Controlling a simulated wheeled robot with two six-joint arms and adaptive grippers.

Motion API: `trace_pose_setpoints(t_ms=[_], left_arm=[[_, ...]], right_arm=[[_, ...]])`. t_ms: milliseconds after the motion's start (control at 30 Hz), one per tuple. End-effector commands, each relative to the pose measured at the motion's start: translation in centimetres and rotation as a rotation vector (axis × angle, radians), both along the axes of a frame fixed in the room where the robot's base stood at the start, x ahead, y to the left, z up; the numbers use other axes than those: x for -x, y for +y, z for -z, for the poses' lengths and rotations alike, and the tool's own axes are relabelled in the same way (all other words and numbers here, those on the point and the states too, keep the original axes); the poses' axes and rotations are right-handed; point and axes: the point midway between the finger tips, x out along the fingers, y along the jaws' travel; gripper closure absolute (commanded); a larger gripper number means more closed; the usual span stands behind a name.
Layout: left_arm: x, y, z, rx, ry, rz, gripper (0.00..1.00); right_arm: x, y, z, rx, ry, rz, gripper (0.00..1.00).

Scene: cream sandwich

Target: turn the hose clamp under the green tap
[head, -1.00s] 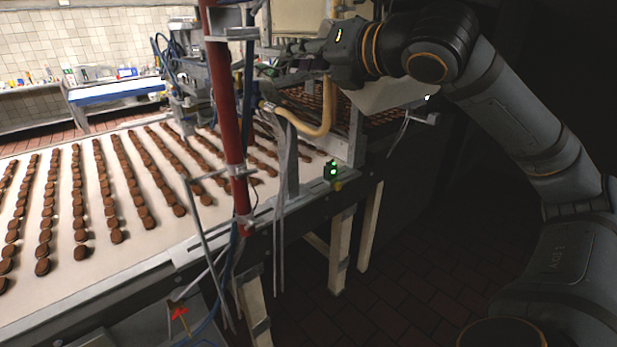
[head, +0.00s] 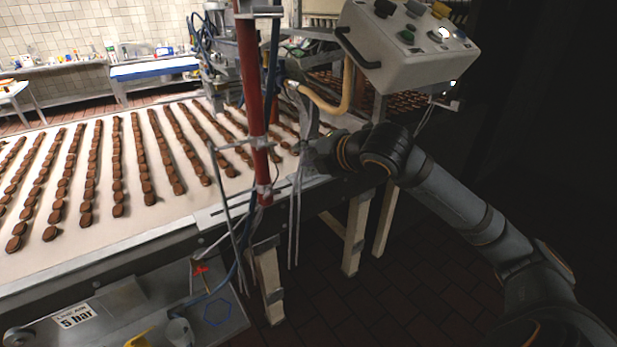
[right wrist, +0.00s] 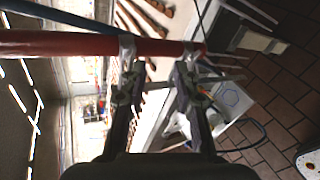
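My right gripper (head: 303,160) is low at the near belt edge, just right of the red post (head: 252,100), below the tan hose (head: 347,95). In the right wrist view its two fingers (right wrist: 158,88) stand apart with nothing between them; the red post runs across beyond their tips. A metal collar, perhaps a hose clamp, shows at the hose's left end (head: 290,87), above and apart from the gripper. I cannot make out a green tap for certain; a small green patch (head: 297,47) shows above the hose end. My left gripper is not in view.
A white control box (head: 405,75) with coloured knobs hangs above my right arm. The conveyor belt (head: 110,225) carries rows of brown biscuits. A red-handled valve (head: 200,270) and a blue hose sit low by the post. The floor at right is clear and dark.

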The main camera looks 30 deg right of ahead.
Motion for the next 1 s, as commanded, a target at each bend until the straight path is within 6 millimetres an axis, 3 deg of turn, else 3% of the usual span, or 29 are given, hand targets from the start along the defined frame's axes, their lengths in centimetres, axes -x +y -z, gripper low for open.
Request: trace_pose_setpoints(t_ms=[200, 600, 867, 933, 1000], left_arm=[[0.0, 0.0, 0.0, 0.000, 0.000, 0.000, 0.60], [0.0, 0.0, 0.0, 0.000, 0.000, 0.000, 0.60], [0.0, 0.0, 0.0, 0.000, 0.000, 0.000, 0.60], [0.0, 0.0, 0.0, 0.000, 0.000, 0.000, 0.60], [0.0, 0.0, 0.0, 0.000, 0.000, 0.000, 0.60]], right_arm=[[0.2, 0.5, 3.5, -0.105, 0.062, 0.060, 0.70], [0.3, 0.6, 4.5, -0.138, 0.080, 0.085, 0.70], [0.3, 0.6, 4.5, -0.137, 0.080, 0.084, 0.39], [-0.1, 0.2, 4.9, -0.158, 0.085, 0.099, 0.39], [-1.5, -1.3, 6.8, -0.234, 0.102, 0.161, 0.39]])
